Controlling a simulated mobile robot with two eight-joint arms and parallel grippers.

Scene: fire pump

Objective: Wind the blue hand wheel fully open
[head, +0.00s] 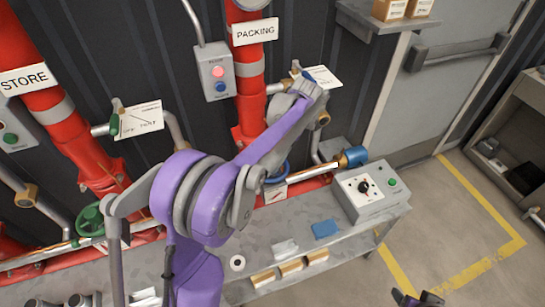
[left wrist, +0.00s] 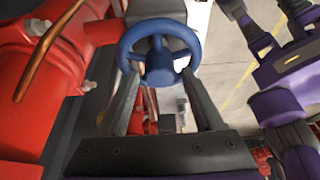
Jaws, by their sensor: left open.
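The blue hand wheel (left wrist: 160,52) shows in the left wrist view, its rim facing me, with a round hub and spokes. The two dark fingers of my left gripper (left wrist: 160,77) are spread apart and reach up to the lower sides of the wheel. I cannot tell whether they touch it. In the head view only part of the blue wheel's rim (head: 279,174) shows behind my purple left arm, and the left gripper is hidden there. My right gripper (head: 418,299) is at the bottom edge of the head view, its fingers apart and empty.
A control box (head: 371,192) stands on the bench right of the wheel. A blue sponge-like block (head: 325,229) and small boxes (head: 290,267) lie in front. Red pipes (head: 250,95) rise behind. A green wheel (head: 90,219) is at left. Floor at right is clear.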

